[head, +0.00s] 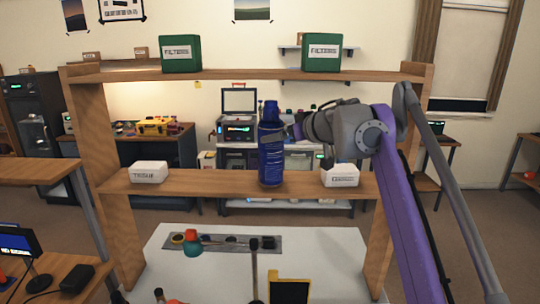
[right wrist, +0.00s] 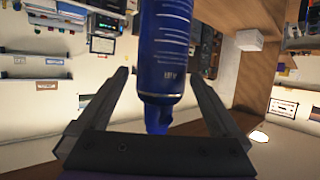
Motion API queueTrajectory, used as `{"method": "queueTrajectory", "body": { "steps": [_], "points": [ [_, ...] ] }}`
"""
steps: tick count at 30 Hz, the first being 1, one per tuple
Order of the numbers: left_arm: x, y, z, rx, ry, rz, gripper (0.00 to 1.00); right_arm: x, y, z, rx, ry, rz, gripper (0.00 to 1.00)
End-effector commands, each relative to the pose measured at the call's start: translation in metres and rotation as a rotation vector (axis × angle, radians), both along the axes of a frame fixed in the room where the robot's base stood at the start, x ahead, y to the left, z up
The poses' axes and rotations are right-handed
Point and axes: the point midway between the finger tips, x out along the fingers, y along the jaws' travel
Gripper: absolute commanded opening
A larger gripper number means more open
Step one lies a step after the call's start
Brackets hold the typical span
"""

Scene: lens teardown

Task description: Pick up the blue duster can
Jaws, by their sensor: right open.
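The blue duster can (head: 271,150) stands upright on the middle wooden shelf, between two white boxes. My right gripper (head: 294,130) is beside the can's upper part, on its right side in the head view; its fingertips are small and partly hidden there. In the right wrist view the can (right wrist: 164,50) shows between the two spread fingers of the open right gripper (right wrist: 158,75). I cannot see the fingers touching it. My left gripper is not in view.
A white box (head: 149,171) sits left on the shelf (head: 215,181), another (head: 340,175) right, below my right arm. Two green filter boxes (head: 181,53) (head: 321,52) stand on the top board (head: 250,75). A white table (head: 330,245) with small parts lies below.

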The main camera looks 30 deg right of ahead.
Motion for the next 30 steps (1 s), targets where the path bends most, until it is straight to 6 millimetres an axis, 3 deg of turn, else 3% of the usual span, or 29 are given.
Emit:
{"method": "queueTrajectory", "body": {
  "steps": [12,20,30],
  "points": [
    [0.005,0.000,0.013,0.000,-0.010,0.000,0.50,0.046,0.007,-0.015,0.000,-0.002,0.001,1.00],
    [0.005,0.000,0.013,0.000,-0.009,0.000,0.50,0.050,0.007,-0.019,0.000,-0.001,-0.001,1.00],
    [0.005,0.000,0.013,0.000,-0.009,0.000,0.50,0.050,0.007,-0.019,0.000,-0.001,-0.001,0.39]
  ]
}}
